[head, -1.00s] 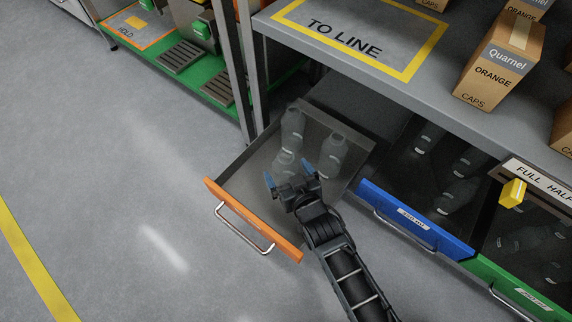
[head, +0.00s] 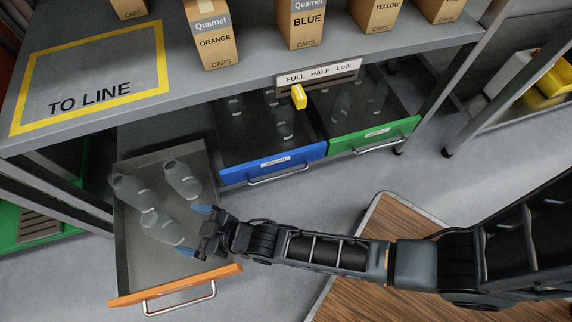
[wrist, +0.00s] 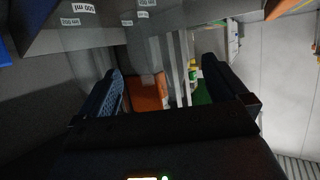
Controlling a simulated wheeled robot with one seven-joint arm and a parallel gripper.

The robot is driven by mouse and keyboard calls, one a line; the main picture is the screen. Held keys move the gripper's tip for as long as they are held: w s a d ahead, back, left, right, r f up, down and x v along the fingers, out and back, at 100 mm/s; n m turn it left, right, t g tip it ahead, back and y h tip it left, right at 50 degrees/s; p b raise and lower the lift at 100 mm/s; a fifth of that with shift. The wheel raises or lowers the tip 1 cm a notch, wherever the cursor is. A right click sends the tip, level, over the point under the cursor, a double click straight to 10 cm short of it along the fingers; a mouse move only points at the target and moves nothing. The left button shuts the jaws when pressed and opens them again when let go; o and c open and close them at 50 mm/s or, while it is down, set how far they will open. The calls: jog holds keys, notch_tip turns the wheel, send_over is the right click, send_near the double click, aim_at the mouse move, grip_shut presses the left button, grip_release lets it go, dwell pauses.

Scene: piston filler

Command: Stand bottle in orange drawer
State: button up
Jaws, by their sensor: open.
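The orange drawer (head: 130,262) is pulled open at the left in the head view, with its orange front and metal handle facing the lower edge. Three clear grey bottles are inside: one at the left (head: 130,189), one at the right (head: 183,180), and one nearer the front (head: 163,228). In the wrist view both fingers flank a gap (wrist: 163,90), and translucent bottle bodies with small white labels show at the top.
Right of it are a blue drawer (head: 272,164) and a green drawer (head: 375,138), each holding bottles. Above is a grey shelf with cap boxes (head: 213,35) and a TO LINE area (head: 92,70). A wooden top (head: 375,240) lies under my arm.

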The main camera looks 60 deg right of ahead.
jog(key=s+d+r+m+h, duration=0.1)
jog(key=s+d+r, duration=0.3)
jog(key=s, duration=0.3)
jog(key=s+d+r+m+t+h, duration=0.1)
jog(key=s+d+r, duration=0.3)
jog(key=s, duration=0.2)
jog(key=s+d+r+m+h, duration=0.1)
jog(key=s+d+r, duration=0.3)
jog(key=s, duration=0.3)
jog(key=s+d+r+h, duration=0.1)
jog(key=s+d+r, duration=0.1)
jog(key=s+r, duration=0.3)
jog(key=s+d+r+m+t, duration=0.1)
jog(key=s+d+r, duration=0.2)
jog(key=r, duration=1)
jog(key=shift+s+d+r+h, duration=0.15)
jog(key=shift+s+h, duration=0.25)
jog(key=shift+s, duration=0.55)
